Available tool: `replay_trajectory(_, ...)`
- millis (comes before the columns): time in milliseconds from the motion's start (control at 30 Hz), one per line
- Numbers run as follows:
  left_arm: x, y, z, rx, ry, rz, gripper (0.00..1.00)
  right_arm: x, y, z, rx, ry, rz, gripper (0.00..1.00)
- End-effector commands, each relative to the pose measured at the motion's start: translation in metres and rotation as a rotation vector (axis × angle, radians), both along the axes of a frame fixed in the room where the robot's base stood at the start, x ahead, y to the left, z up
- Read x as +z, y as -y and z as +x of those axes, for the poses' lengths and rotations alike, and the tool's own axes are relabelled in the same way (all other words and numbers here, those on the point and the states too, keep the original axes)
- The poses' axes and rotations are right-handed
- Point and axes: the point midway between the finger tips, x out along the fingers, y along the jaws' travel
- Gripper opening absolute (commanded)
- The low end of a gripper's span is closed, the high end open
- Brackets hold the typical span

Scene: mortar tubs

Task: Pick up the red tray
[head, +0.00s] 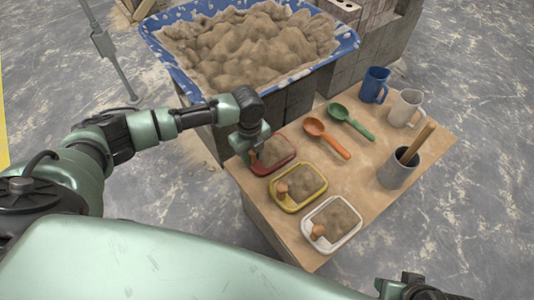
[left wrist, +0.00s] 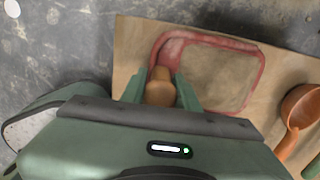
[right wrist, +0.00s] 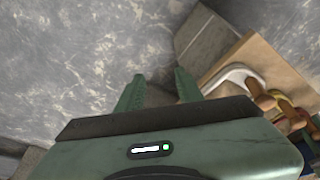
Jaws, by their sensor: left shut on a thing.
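The red tray (head: 291,158) holds sand-coloured mortar and sits at the table's left back edge, beside the yellow tray. In the left wrist view its red rim (left wrist: 218,39) shows, with a wooden knob (left wrist: 160,91) at its near corner. My left gripper (head: 256,146) is over the tray's left side, its fingers shut on that knob. I cannot tell any gap between the tray and the table. My right gripper (right wrist: 158,88) is open and empty, away from the trays; only part of it shows at the bottom right of the head view.
A yellow tray (head: 278,203) and a white tray (head: 335,247) stand in line on the wooden table (head: 377,142). Orange (head: 316,128) and green scoops (head: 342,114), a blue mug (head: 373,85), a white mug (head: 405,108) and a grey pot (head: 396,173) are there too. A blue mortar tub (head: 185,83) stands behind.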

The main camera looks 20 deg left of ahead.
Motion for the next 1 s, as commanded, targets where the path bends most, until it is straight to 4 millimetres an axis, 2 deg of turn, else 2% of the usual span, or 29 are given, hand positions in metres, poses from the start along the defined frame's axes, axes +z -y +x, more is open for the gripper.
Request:
replay_trajectory(367, 0.008, 0.0, 0.001, 0.0, 0.004, -0.001, 0.0, 0.003, 0.0, 0.0, 0.0, 0.0, 0.0, 0.36)
replay_trajectory(467, 0.018, 0.0, 0.002, 0.0, 0.004, -0.001, 0.0, 0.006, 0.0, 0.0, 0.0, 0.0, 0.0, 0.36)
replay_trajectory(600, 0.042, 0.0, 0.002, 0.0, 0.006, -0.001, 0.0, 0.016, 0.0, 0.001, -0.001, 0.005, 0.001, 0.36)
replay_trajectory(800, 0.098, 0.0, 0.002, -0.001, 0.008, -0.002, 0.0, -0.037, -0.003, 0.014, 0.002, -0.031, 0.0, 0.36)
replay_trajectory(1000, 0.15, 0.0, 0.002, 0.0, 0.008, -0.002, 0.0, -0.088, -0.004, 0.015, 0.007, -0.057, -0.002, 0.36)
